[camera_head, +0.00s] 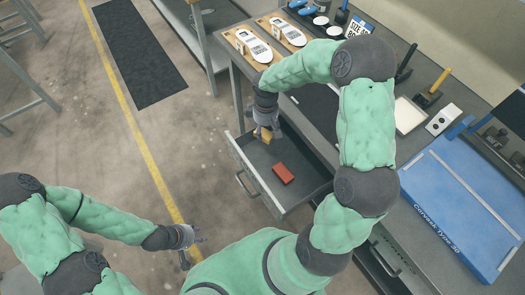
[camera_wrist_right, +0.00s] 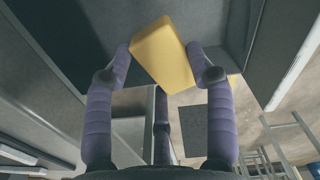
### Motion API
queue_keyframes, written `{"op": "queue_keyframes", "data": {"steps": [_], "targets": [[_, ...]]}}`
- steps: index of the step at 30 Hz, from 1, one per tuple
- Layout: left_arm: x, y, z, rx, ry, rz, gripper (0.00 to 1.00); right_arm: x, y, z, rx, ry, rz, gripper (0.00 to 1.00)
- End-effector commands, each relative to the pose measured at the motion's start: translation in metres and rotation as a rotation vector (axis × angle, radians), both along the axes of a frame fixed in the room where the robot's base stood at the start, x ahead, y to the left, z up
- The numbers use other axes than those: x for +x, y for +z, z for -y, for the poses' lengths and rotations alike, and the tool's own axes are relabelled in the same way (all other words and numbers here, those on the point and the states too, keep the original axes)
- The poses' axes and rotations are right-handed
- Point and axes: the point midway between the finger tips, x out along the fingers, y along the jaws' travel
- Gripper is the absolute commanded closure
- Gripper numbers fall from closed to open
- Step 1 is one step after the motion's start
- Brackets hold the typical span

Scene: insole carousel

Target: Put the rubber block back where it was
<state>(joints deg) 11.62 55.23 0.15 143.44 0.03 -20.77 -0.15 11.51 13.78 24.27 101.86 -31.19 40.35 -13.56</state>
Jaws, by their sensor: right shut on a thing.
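A yellow block (camera_wrist_right: 163,55) is held between the purple fingers of my right gripper (camera_wrist_right: 165,62). In the head view the yellow block (camera_head: 263,135) shows under my right gripper (camera_head: 266,130), over the far left part of an open grey drawer (camera_head: 262,172). I cannot tell whether it touches the drawer. A red block (camera_head: 283,173) lies flat on the drawer floor, apart from my gripper. Which block is the rubber one is not marked. My left gripper (camera_head: 194,246) is low at the bottom, away from the drawer, with its fingers spread and empty.
The workbench (camera_head: 365,135) above the drawer holds insoles on wooden boards (camera_head: 262,42), a white pad (camera_head: 408,114), a yellow-handled tool (camera_head: 436,85) and a blue case (camera_head: 455,205). My right arm reaches over the bench edge. Floor left of the drawer is clear.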

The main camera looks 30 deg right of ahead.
Motion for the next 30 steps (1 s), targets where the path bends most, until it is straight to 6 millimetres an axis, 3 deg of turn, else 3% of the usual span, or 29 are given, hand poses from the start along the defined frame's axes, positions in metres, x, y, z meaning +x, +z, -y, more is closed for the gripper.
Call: {"op": "queue_keyframes", "data": {"steps": [10, 17, 24, 30], "targets": [[0.0, -0.02, 0.0, 0.0, 0.0, 0.001, 0.6, -0.001, -0.045, 0.0, 0.001, 0.017, -0.002, 0.71], [0.0, -0.027, 0.0, 0.0, 0.0, 0.001, 0.6, -0.001, -0.063, 0.0, 0.0, 0.016, -0.001, 0.71], [0.0, -0.043, 0.0, 0.0, 0.0, 0.001, 0.6, -0.001, -0.099, 0.0, 0.0, 0.015, 0.0, 0.71], [0.0, -0.042, 0.0, 0.0, 0.0, 0.001, 0.6, 0.0, -0.1, 0.0, 0.0, 0.015, 0.001, 0.71]]}}
